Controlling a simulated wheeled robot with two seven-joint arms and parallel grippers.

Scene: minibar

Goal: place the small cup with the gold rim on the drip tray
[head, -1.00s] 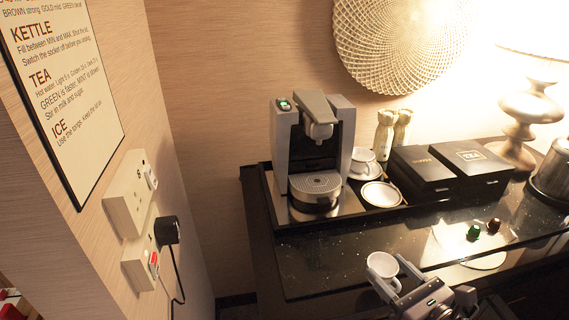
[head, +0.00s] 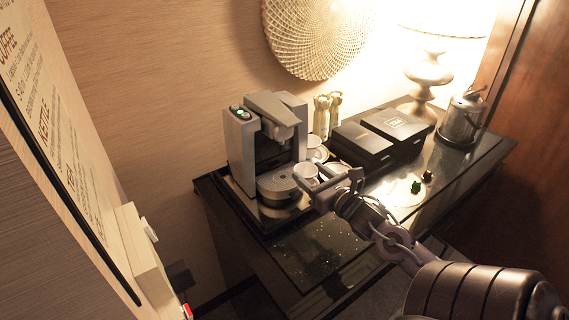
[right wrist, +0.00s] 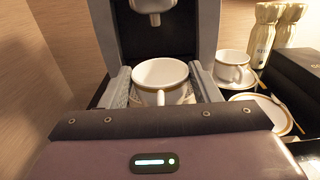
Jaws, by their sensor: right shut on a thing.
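The small white cup with the gold rim (head: 305,173) is between the fingers of my right gripper (head: 319,188), which is shut on it. In the right wrist view the cup (right wrist: 160,76) is upright, its handle toward the camera. It is at the front of the coffee machine (head: 262,140), below and in front of the spout (right wrist: 152,8). The round drip tray (head: 275,187) shows left of the cup in the head view. I cannot tell whether the cup touches the tray. My left gripper is not in view.
A second gold-rimmed cup (right wrist: 232,66) stands on a saucer right of the machine, with an empty saucer (right wrist: 262,112) nearer. Black boxes (head: 362,146), a kettle (head: 461,120) and green and brown capsules (head: 416,187) lie farther right. The front counter is mostly clear.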

